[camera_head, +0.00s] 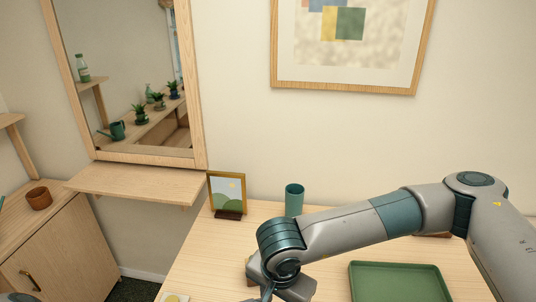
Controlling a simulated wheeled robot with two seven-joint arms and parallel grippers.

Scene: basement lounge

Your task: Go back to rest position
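My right arm reaches in from the right across the table (232,246). Its gripper (268,292) is at the bottom edge of the head view, low over the table's left part. The fingers are mostly cut off by the frame, so I cannot tell whether they are open, shut or holding anything. My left gripper is not in view. Only a small dark grey piece shows at the bottom left corner.
A green tray (398,267) lies on the table to the right of the gripper, under the forearm. A teal cup (294,199) and a framed picture (228,193) stand at the table's back.

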